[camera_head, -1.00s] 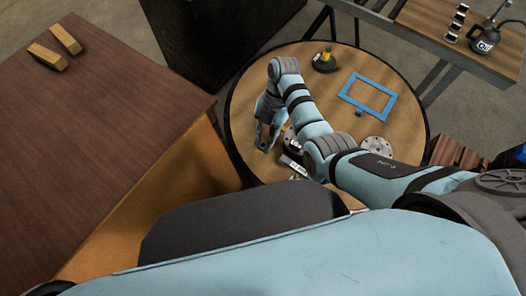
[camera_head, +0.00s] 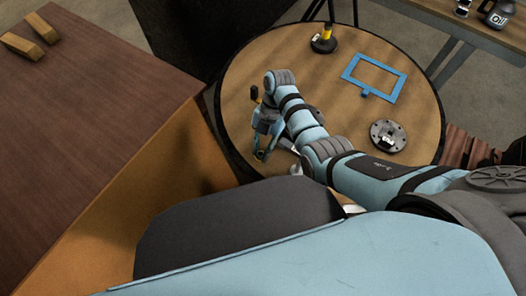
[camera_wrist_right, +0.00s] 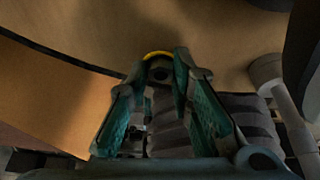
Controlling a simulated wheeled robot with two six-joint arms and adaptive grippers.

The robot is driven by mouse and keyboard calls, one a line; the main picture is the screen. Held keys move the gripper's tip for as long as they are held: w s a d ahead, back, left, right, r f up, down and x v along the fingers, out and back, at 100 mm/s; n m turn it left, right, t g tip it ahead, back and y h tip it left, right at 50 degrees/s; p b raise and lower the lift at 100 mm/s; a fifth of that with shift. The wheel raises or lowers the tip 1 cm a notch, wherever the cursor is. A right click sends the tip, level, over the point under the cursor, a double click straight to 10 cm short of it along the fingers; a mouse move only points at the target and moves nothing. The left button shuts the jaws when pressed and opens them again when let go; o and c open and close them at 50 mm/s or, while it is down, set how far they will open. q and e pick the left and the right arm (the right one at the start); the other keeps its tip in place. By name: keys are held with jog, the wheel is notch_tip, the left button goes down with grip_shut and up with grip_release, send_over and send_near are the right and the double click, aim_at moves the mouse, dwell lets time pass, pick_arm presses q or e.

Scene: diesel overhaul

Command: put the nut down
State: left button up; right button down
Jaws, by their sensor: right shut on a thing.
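My right gripper (camera_head: 261,155) is over the near left part of the round wooden table (camera_head: 290,60). In the right wrist view its two green-padded fingers (camera_wrist_right: 165,68) converge and are shut on a small, dim, greyish piece with a dark hole, the nut (camera_wrist_right: 160,75). A yellow arc shows just beyond the fingertips. The nut cannot be made out in the head view. I cannot tell whether it touches the tabletop. My left gripper is not in view.
A blue frame (camera_head: 348,69), a grey flanged disc (camera_head: 378,132) and a dark-based item with a yellow top (camera_head: 324,44) are on the round table. A brown cabinet (camera_head: 100,90) with two wooden blocks stands at left. The table's centre has bare room.

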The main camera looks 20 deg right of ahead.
jog(key=shift+w+r, duration=0.1)
jog(key=shift+r, duration=0.1)
jog(key=shift+f, duration=0.6)
jog(key=c, duration=1.5)
grip_release()
jog(key=shift+s, duration=0.2)
jog(key=shift+o, duration=0.4)
jog(key=shift+w, duration=0.15)
jog(key=p+v, duration=0.3)
jog(key=v, duration=1)
jog(key=shift+a+r, duration=0.25)
